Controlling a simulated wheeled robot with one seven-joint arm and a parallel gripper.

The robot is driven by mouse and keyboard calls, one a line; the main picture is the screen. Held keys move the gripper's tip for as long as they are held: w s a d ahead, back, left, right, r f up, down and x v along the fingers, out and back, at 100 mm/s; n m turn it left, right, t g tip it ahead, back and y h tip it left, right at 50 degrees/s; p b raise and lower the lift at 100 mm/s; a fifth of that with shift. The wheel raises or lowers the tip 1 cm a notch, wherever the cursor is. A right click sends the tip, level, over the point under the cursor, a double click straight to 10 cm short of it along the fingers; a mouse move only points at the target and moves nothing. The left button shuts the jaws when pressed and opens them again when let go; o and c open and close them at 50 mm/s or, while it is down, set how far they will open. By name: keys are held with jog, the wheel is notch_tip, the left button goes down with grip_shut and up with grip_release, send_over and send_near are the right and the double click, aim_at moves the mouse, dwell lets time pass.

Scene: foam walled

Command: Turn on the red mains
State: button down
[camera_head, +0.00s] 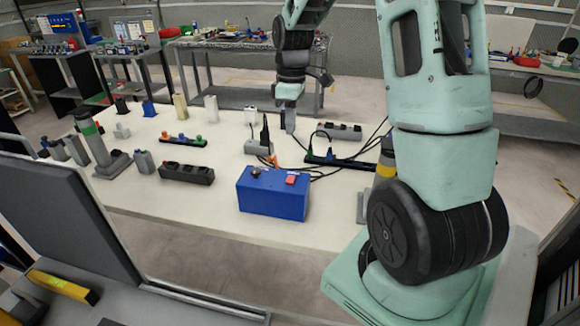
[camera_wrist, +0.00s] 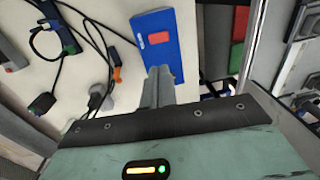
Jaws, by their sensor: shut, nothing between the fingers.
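A blue box (camera_head: 272,203) stands near the front edge of the white table. On its top are a red switch (camera_head: 291,179) and a dark knob (camera_head: 255,171). I cannot tell the switch's position. In the wrist view the blue box (camera_wrist: 178,62) and red switch (camera_wrist: 158,38) lie beyond the fingertips. My gripper (camera_head: 290,128) points down above the table, behind the box in the head view. Its fingers (camera_wrist: 160,72) are shut and empty. They overlap the box's near edge in the wrist view, but appear apart from the switch.
Black cables and a black power strip (camera_head: 340,160) lie right of the box. Another dark strip (camera_head: 186,173) lies to its left, with a coloured-plug strip (camera_head: 183,140) behind. A grey post with a green band (camera_head: 95,142) stands at the table's left. A clear patch lies left of the box.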

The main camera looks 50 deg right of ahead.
aim_at(289, 181)
jog(key=shift+d+r+g+y+b, duration=0.15)
jog(key=shift+g+y+b, duration=0.2)
jog(key=shift+b, duration=1.25)
jog(key=f, duration=0.4)
jog(key=a+f, duration=0.1)
jog(key=f, duration=0.4)
jog(key=s+a+f+p, duration=0.1)
jog(key=f, duration=0.4)
jog(key=shift+s, duration=0.1)
